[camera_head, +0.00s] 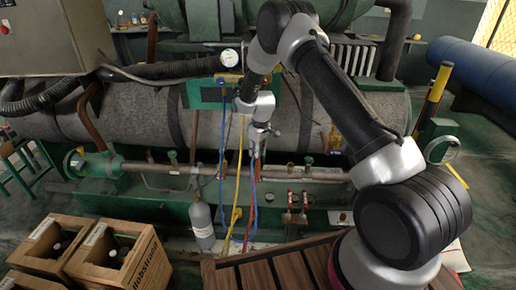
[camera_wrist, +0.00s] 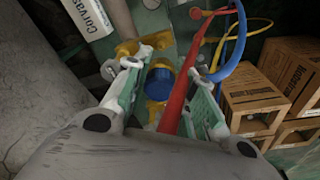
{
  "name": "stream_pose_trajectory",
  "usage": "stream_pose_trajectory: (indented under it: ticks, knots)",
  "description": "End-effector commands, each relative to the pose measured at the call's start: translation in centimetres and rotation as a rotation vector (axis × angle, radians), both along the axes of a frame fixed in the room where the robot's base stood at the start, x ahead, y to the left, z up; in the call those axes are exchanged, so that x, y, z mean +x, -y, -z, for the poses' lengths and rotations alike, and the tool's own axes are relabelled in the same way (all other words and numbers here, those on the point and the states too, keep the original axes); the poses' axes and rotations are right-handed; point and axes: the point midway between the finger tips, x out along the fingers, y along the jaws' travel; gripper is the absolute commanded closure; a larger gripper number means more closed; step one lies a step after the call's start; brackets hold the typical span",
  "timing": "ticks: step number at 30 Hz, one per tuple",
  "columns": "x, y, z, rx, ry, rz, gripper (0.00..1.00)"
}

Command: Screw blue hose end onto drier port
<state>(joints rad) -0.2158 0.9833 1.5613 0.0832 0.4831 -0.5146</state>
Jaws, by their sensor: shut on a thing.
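My gripper (camera_head: 259,152) points down in front of the horizontal copper pipe (camera_head: 235,172) in the head view. In the wrist view its two fingers (camera_wrist: 165,95) are shut around a round blue piece, which looks like the blue hose end (camera_wrist: 158,84). A yellow brass-coloured fitting (camera_wrist: 161,66) shows right behind the blue piece; it may be the drier port, and I cannot tell if they are joined. The blue hose (camera_head: 222,120) hangs from the gauge area and curves up towards my gripper. A red hose (camera_wrist: 178,88) crosses in front of the right finger.
A yellow hose (camera_head: 238,170) hangs beside the gripper. A grey gas bottle (camera_head: 202,226) stands below. Wooden crates (camera_head: 113,255) are at lower left. A wooden slatted surface (camera_head: 284,268) is in front. Pipework crowds the gripper.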

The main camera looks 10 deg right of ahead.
Motion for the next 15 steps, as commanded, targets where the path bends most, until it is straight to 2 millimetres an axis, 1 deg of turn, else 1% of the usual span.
stream_pose_trajectory:
  ticks: [8,15]
  knots:
    - [0.0,-0.1,0.8,0.0,0.0,-0.01,0.97]
    - [0.0,-0.1,3.0,-0.001,-0.001,-0.01,0.97]
